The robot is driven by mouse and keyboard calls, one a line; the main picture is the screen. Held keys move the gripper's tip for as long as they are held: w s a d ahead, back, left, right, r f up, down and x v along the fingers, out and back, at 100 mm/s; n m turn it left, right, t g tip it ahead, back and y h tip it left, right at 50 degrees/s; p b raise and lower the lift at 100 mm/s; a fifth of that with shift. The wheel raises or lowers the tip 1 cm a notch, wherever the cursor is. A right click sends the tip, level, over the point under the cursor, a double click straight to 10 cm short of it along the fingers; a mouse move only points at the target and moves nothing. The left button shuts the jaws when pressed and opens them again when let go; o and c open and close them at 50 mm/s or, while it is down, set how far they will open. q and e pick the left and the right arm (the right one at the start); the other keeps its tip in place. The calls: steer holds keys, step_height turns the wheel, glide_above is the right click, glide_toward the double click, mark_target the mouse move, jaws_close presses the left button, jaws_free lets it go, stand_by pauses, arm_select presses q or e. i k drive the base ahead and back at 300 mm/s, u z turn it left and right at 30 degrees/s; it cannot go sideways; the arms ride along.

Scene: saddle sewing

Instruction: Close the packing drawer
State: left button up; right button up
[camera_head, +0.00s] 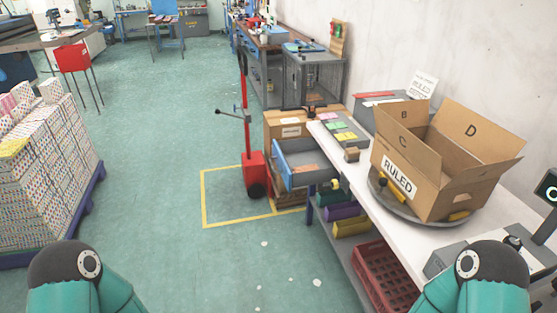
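The packing drawer (284,165) is a grey tray with a blue front, below the white packing bench (357,172). It stands open, pulled out to the left of the bench over the floor. An orange item (306,169) shows inside it. Only teal and black parts of my two arms show, at the bottom left and bottom right. Neither gripper is in view, and both arm parts are well apart from the drawer.
A red hand truck (253,172) stands left of the drawer, by a yellow floor outline. An open cardboard box marked RULED (440,160) sits on a round turntable on the bench. A red crate (380,278) is under the bench. Green floor is clear in the middle.

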mark_target(288, 155)
steer(key=u, duration=0.1)
steer(key=i, duration=1)
steer(key=z, duration=2.25)
steer(key=k, duration=1.25)
steer(key=u, duration=0.85)
steer(key=i, duration=1.25)
steer(key=u, duration=0.15)
